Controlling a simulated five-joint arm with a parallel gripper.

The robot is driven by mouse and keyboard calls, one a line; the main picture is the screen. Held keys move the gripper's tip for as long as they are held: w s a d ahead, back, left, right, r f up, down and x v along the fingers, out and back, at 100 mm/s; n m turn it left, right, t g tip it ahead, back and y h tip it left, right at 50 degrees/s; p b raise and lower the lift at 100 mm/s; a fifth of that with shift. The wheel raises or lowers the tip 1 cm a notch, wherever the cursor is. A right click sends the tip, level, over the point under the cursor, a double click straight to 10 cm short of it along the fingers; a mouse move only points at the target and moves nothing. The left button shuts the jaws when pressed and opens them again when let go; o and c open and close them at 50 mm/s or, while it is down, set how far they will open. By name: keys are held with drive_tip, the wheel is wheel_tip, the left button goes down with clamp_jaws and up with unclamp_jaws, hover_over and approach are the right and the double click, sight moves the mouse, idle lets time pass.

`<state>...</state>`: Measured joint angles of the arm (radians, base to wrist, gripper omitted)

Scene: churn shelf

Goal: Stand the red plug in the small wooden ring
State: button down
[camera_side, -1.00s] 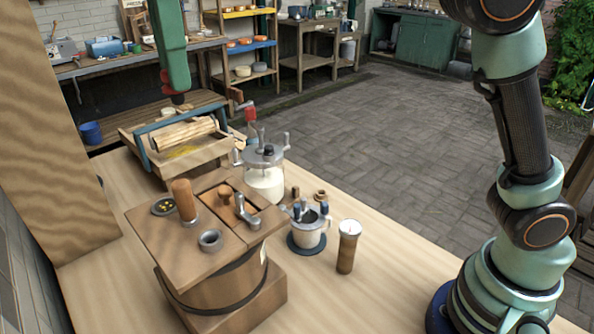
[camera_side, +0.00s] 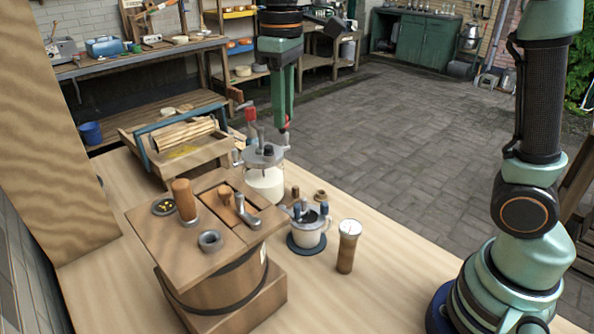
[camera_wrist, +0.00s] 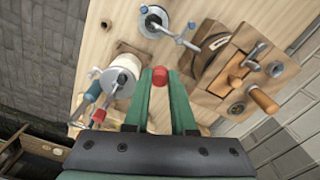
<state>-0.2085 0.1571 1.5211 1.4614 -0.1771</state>
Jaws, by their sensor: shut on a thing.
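My gripper (camera_side: 284,124) hangs above and slightly behind the glass jar in the side view. In the wrist view its two green fingers (camera_wrist: 160,98) are shut on the red plug (camera_wrist: 160,76), whose rounded red end shows between the tips. The plug is mostly hidden by the fingers in the side view. A small wooden ring (camera_side: 320,196) sits on the table behind the mug, to the right of the jar and apart from my gripper.
A metal ring (camera_side: 210,241) is on the churn lid. Table is clear at the front right.

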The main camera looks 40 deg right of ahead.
drive_tip(key=shift+m, duration=0.3)
drive_tip(key=shift+w+d+f, duration=0.8)
drive_tip(key=shift+d+f, duration=2.05)
drive_tip(key=shift+f, duration=1.2)
drive_tip(key=shift+w+d+f, duration=0.75)
drive_tip(key=shift+d+f, duration=2.05)
drive_tip(key=shift+f, duration=1.3)
drive_tip(key=shift+w+d+f, duration=0.8)
drive_tip(key=shift+d+f, duration=2.05)
drive_tip(key=shift+f, duration=1.2)
drive_tip(key=shift+f, duration=1.25)
drive_tip(key=shift+r, duration=0.1)
drive_tip(key=c, duration=0.7)
unclamp_jaws()
drive_tip(key=shift+o, duration=0.2)
drive_tip(key=c, duration=0.4)
